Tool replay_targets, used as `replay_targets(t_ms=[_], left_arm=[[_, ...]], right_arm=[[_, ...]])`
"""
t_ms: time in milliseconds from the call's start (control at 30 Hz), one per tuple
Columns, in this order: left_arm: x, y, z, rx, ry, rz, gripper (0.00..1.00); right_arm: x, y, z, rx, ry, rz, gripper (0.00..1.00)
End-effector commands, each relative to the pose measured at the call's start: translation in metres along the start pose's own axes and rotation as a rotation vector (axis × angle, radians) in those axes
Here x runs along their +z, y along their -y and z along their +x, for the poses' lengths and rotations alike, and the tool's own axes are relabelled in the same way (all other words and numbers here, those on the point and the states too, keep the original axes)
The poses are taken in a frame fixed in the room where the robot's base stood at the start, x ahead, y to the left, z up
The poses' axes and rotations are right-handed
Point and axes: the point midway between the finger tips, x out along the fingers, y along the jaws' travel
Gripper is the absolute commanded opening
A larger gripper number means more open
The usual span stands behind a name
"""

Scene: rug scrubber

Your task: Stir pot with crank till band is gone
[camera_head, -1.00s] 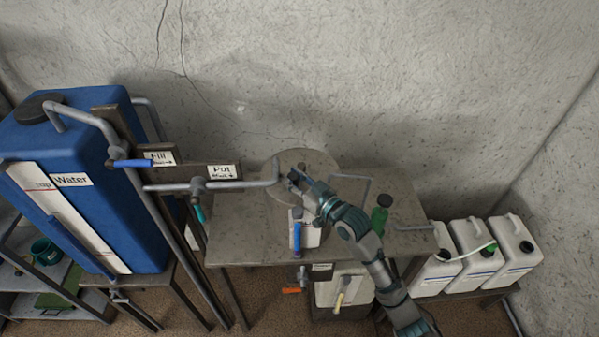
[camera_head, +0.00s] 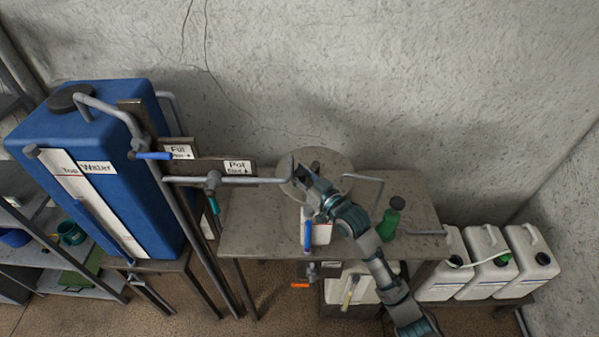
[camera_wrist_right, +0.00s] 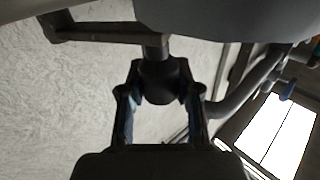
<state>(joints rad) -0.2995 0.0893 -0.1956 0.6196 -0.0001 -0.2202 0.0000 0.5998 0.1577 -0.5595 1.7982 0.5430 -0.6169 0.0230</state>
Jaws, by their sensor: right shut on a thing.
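The round grey pot (camera_head: 338,168) stands on the metal table, partly covered by my right arm. My right gripper (camera_head: 302,178) is over the front left of the pot top. In the right wrist view the gripper (camera_wrist_right: 160,95) is shut on the dark knob of the crank (camera_wrist_right: 160,72); the crank's bar (camera_wrist_right: 100,33) runs left from the shaft above the knob. My left gripper is not in view.
A blue water tank (camera_head: 150,160) with pipes and valves stands left. A pipe (camera_head: 240,180) reaches the pot. A green bottle (camera_head: 389,222) stands right of my arm on the table (camera_head: 255,235). White canisters (camera_head: 480,275) stand at the right.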

Motion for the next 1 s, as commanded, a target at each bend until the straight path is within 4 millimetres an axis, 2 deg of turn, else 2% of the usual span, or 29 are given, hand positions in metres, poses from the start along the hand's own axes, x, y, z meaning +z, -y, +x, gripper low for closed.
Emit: replay_targets(t_ms=[200,467,500,600,867,1000], left_arm=[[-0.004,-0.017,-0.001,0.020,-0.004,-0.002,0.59],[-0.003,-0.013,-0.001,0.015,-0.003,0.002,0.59],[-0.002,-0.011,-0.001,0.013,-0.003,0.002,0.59],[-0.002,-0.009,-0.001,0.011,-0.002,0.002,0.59],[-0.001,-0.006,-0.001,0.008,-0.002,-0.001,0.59],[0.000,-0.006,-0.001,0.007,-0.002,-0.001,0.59]], right_arm=[[0.002,-0.001,0.003,0.005,0.005,0.000,0.00],[0.002,-0.001,0.003,0.005,0.006,0.000,0.00],[0.003,-0.001,0.003,0.005,0.006,0.000,0.37],[0.002,-0.001,0.003,0.005,0.005,0.000,0.59],[0.002,0.000,0.002,0.005,0.004,-0.001,0.59],[0.002,-0.001,-0.007,0.005,0.004,0.000,0.59]])
